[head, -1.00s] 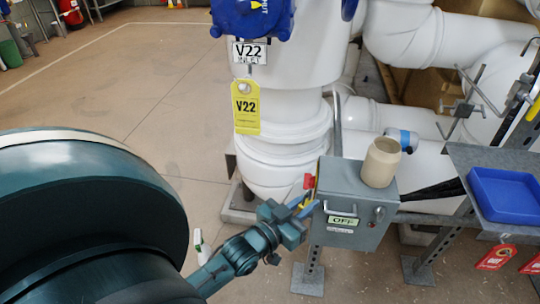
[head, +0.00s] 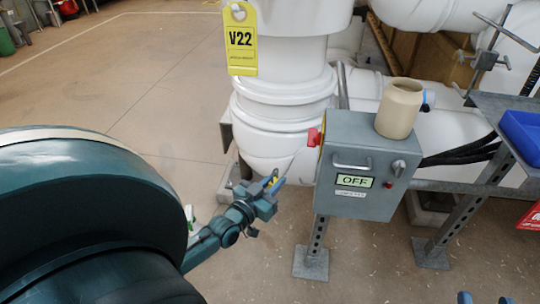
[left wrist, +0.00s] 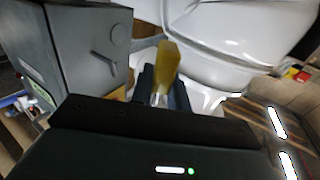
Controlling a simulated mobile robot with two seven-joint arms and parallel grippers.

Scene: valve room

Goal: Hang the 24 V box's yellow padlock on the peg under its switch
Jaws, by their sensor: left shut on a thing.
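My left gripper (head: 272,184) is shut on the yellow padlock, left of the grey switch box and apart from it. In the left wrist view the padlock (left wrist: 167,60) stands between the fingers, its yellow body outward and its shackle end in the grip. The grey box (head: 342,228) has an OFF display, and its small label is unreadable. A red switch (head: 313,138) on a yellow plate is on its left side. The peg cannot be made out. Two small tips show at the bottom right edge of the head view; I cannot tell whether they are my right gripper.
A beige jar (head: 399,108) stands on top of the box. White pipework (head: 285,105) with a yellow V22 tag (head: 242,38) is behind. A shelf with a blue tray (head: 522,135) is at right. Floor is open on the left.

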